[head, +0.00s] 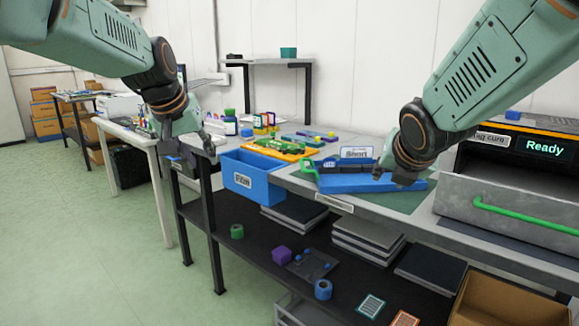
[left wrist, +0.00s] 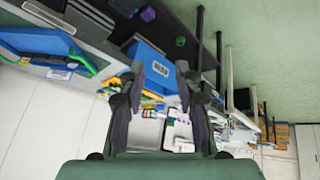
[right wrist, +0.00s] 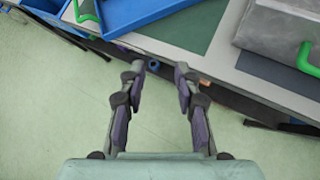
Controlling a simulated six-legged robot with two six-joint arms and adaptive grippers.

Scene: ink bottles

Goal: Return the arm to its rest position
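My left arm (head: 115,40) reaches in from the upper left in the head view. Its gripper (head: 192,145) hangs near the left end of the workbench, and the left wrist view shows its two fingers (left wrist: 161,72) apart with nothing between them. My right arm (head: 490,65) comes in from the upper right. Its gripper (head: 395,178) is partly hidden behind its own wrist in the head view, near the blue tray. The right wrist view shows its fingers (right wrist: 160,68) apart and empty, over the front edge of the bench. Ink bottles (head: 231,122) stand toward the back left of the bench.
A blue bin (head: 250,180) hangs at the bench's front edge. A blue tray (head: 345,183) lies on the bench near my right gripper. A grey drawer with a green handle (head: 520,218) sits at the right below a "Ready" display (head: 545,147). Green floor (head: 90,240) is clear at left.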

